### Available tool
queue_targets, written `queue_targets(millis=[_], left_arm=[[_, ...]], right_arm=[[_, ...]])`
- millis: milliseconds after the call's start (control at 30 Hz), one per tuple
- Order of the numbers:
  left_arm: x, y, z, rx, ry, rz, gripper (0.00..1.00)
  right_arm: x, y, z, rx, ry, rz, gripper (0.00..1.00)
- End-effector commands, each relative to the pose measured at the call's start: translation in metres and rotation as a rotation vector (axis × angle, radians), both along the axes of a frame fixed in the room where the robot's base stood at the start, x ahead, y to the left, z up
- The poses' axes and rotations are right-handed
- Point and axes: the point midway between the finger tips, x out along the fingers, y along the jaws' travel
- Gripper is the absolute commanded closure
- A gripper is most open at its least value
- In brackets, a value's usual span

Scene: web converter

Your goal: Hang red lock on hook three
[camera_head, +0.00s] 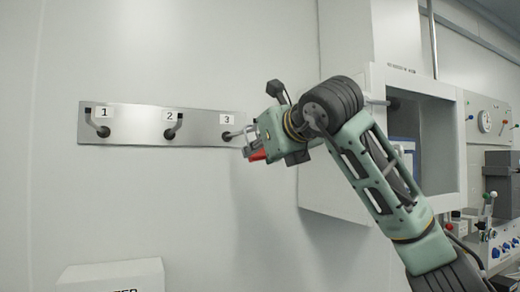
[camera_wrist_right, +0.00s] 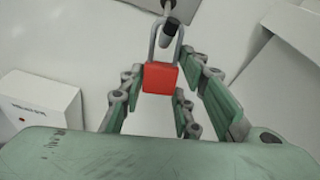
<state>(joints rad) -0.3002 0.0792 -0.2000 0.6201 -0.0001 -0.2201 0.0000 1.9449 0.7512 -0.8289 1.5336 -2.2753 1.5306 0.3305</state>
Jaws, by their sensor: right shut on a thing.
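The red lock (camera_wrist_right: 160,78) is between the fingers of my right gripper (camera_wrist_right: 162,92) in the wrist view, with its metal shackle pointing away from the gripper. In the head view the red lock (camera_head: 257,155) shows partly below my right gripper (camera_head: 250,143), near the wall rail. Hook three (camera_head: 230,135) is at the right end of the metal rail (camera_head: 140,118), under label 3. In the wrist view the hook's dark tip (camera_wrist_right: 168,28) appears at the shackle's loop; I cannot tell whether it passes through. My left gripper is not in view.
Hook one (camera_head: 102,130) and hook two (camera_head: 173,130) are empty on the same rail. An open wall cabinet (camera_head: 335,185) stands right behind my right arm. A white box (camera_head: 115,275) is low at the left. The wall below the rail is clear.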

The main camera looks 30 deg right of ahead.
Motion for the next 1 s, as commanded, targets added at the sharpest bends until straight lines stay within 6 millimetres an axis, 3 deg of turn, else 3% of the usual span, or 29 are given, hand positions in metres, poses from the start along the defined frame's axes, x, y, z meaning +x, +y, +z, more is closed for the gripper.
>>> queue_targets(millis=[133, 167, 400, 767, 1000], left_arm=[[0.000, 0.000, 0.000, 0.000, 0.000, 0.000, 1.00], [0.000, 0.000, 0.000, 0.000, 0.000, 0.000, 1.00], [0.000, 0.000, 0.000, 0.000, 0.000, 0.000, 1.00], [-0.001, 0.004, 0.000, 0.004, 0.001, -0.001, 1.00], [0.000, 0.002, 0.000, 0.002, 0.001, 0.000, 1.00]], right_arm=[[0.000, 0.000, 0.000, 0.000, -0.001, 0.000, 1.00], [0.000, 0.000, 0.000, 0.000, -0.001, 0.000, 0.67], [0.000, 0.000, 0.000, 0.000, -0.001, 0.000, 0.48], [-0.005, 0.000, 0.002, 0.000, -0.001, 0.000, 0.48], [-0.046, 0.002, 0.012, -0.001, -0.006, 0.001, 0.48]])
